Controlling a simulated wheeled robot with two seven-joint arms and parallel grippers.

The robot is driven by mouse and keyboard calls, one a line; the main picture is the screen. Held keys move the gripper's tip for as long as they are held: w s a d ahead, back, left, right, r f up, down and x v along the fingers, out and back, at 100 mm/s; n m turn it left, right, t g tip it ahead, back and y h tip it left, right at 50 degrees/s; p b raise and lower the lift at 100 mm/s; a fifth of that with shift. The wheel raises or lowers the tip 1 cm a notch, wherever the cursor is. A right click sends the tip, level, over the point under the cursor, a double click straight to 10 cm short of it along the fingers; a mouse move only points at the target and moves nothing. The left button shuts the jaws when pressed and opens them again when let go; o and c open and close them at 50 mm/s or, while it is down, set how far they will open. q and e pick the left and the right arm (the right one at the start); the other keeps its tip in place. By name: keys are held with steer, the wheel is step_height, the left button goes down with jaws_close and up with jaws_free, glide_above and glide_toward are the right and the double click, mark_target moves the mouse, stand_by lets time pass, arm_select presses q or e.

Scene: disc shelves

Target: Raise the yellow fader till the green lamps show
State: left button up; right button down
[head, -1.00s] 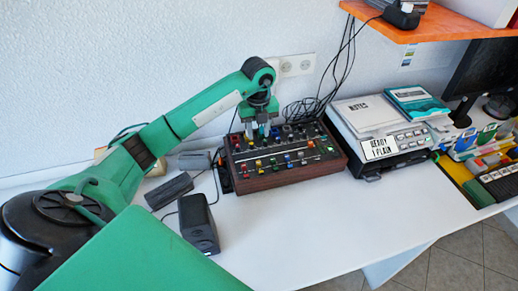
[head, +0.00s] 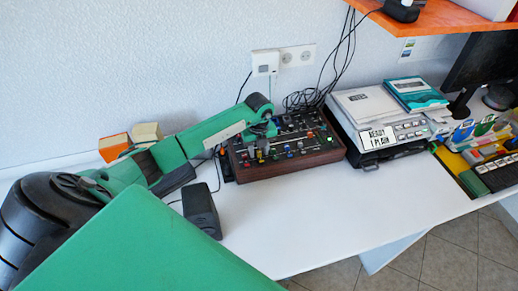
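The mixer (head: 300,166) is a dark wood-sided box with several coloured knobs and faders on its top. It stands on the white desk near the wall. A small yellow cap (head: 260,155) shows at its left part, just below my gripper; I cannot tell whether it is the yellow fader. My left gripper (head: 256,147) is low over the left part of the mixer. Its fingers are small and partly hidden by the wrist, so neither their opening nor contact with a cap is clear. My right gripper is not in view.
A black speaker-like box (head: 201,213) stands left of the mixer. A grey printer-like machine (head: 385,125) stands to its right. Black cables (head: 330,85) hang behind. An orange shelf (head: 440,30) overhangs at upper right. The desk front (head: 300,225) is clear.

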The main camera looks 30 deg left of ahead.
arm_select(q)
jaws_close()
steer(key=shift+w+a+b, duration=0.8)
steer(key=shift+w+a, duration=0.05)
steer(key=shift+a, duration=0.15)
steer(key=shift+w+a, duration=0.15)
jaws_free()
